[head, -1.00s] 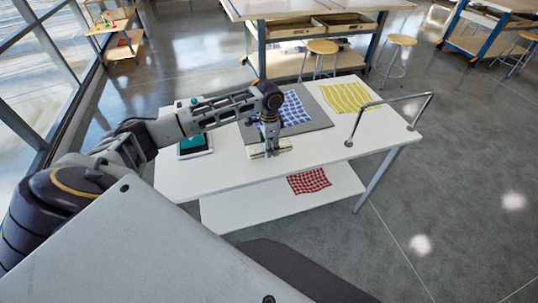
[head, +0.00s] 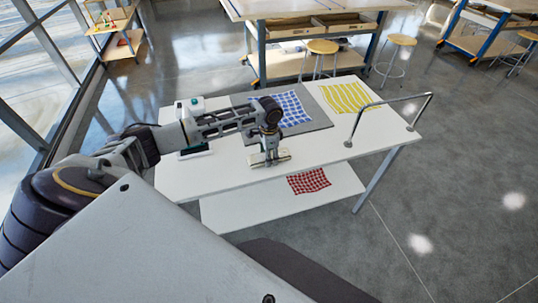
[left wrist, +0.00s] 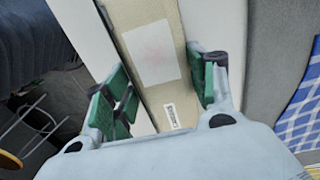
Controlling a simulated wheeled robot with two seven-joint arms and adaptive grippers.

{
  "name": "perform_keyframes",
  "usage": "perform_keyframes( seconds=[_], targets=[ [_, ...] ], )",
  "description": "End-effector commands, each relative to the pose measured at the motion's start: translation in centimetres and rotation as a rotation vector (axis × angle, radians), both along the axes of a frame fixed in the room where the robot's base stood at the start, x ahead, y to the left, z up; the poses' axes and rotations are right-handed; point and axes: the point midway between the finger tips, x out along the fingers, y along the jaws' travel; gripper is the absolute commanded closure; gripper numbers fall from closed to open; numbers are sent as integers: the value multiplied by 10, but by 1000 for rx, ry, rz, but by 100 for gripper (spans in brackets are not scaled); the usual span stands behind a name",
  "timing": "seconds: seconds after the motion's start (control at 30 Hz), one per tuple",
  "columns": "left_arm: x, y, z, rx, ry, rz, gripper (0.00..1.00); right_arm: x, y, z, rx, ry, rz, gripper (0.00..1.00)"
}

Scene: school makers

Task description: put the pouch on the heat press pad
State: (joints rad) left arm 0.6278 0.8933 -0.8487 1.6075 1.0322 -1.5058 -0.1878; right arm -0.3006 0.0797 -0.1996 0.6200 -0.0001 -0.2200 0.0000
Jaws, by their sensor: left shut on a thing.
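A pale beige pouch (head: 282,155) with a lighter label patch shows at the front middle of the white table. My left gripper (head: 269,149) points down and is shut on it. In the left wrist view the pouch (left wrist: 165,92) lies between the green finger pads of the left gripper (left wrist: 158,75). I cannot tell whether it touches the table. The heat press (head: 190,108) is a white device at the table's left end; my left arm hides its middle, and its pad is not visible now. My right gripper is not in view.
A grey mat (head: 240,99) with a blue checked cloth (head: 291,107) lies behind the gripper. A yellow striped cloth (head: 346,97) and a metal bar handle (head: 394,105) are at the right. A red checked cloth (head: 309,180) is on the lower shelf. The table's front right is clear.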

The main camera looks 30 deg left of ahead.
Motion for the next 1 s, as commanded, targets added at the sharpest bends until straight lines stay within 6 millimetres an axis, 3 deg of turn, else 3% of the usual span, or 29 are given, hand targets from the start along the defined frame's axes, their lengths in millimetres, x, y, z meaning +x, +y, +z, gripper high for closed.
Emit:
perform_keyframes(
  seconds=[0.47, 0.5, 0.63, 1.0],
  targets=[
    [0, 0, -4, -1, -1, 0, 65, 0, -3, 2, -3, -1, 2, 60],
    [0, 0, -4, -1, -1, -1, 38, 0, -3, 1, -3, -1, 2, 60],
    [0, 0, -4, -1, -1, 0, 21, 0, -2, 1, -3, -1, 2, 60],
    [0, 0, -3, 0, -1, 0, 21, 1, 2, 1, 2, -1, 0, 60]
  ],
)
